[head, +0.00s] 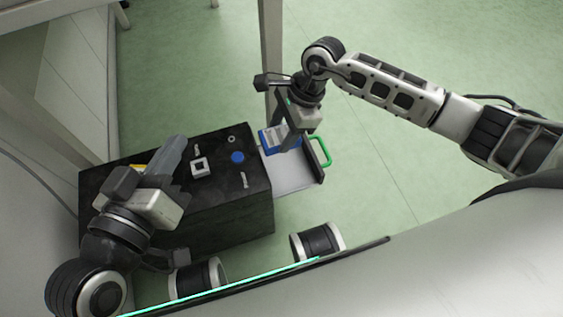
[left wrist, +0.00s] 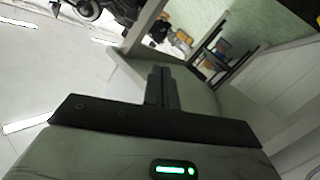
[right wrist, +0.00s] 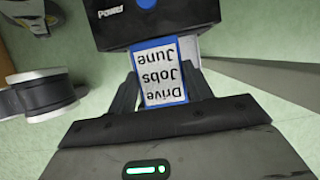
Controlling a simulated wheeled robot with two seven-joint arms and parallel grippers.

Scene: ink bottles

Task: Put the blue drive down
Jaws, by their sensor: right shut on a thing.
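The blue drive (head: 266,139) is in my right gripper (head: 286,137), over the pale open tray (head: 291,181) on the right side of a black box. In the right wrist view the drive (right wrist: 164,75) has a white label reading "Drive Jobs June", upside down, between the two fingers of the gripper (right wrist: 163,95). Its far end is close to the black box; I cannot tell whether it touches the tray. My left gripper (head: 172,153) is over the left part of the box, its fingers together and empty in the left wrist view (left wrist: 162,88).
The black box (head: 225,212) has a blue round button (head: 237,157), a white square piece (head: 199,167) and a "Power" label on top. A table leg (head: 271,60) stands behind. Green floor is open to the right.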

